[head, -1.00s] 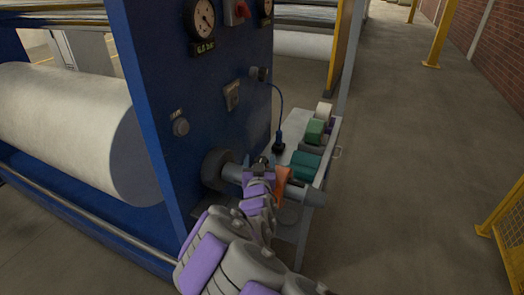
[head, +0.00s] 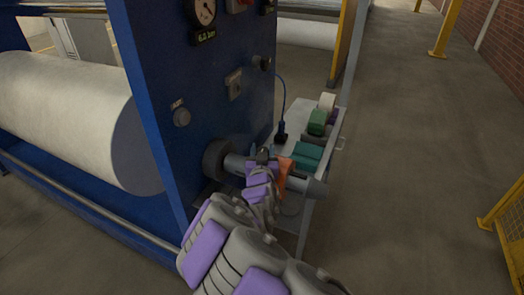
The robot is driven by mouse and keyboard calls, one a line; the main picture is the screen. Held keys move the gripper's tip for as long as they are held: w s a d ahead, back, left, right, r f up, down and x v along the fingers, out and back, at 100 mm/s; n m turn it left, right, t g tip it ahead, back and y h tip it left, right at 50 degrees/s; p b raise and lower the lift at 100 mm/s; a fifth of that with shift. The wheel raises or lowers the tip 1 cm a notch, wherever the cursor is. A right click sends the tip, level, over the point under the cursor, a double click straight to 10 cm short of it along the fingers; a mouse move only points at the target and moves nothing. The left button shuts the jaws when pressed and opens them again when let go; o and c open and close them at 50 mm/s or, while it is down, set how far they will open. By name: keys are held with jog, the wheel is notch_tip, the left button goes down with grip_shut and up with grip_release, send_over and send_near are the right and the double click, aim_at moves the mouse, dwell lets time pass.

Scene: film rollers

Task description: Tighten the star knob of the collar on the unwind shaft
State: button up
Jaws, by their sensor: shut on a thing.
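The unwind shaft (head: 316,188) is a grey bar that sticks out to the right from a dark round hub (head: 216,158) on the blue machine panel. An orange part (head: 286,166), which looks like the collar, sits around the shaft. My gripper (head: 264,160) is at the shaft just left of the orange part, coming from below and in front. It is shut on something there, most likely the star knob. The knob itself is hidden by my fingers and wrist, so its shape and seating cannot be told.
A small grey cart (head: 300,125) behind the shaft carries several rolls, among them a green one (head: 318,121) and a teal one (head: 307,156). A blue cable (head: 283,100) hangs from the panel to a dark device. A large white film roll (head: 75,115) fills the left.

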jog(key=shift+r, duration=0.25)
jog(key=shift+c, duration=0.6)
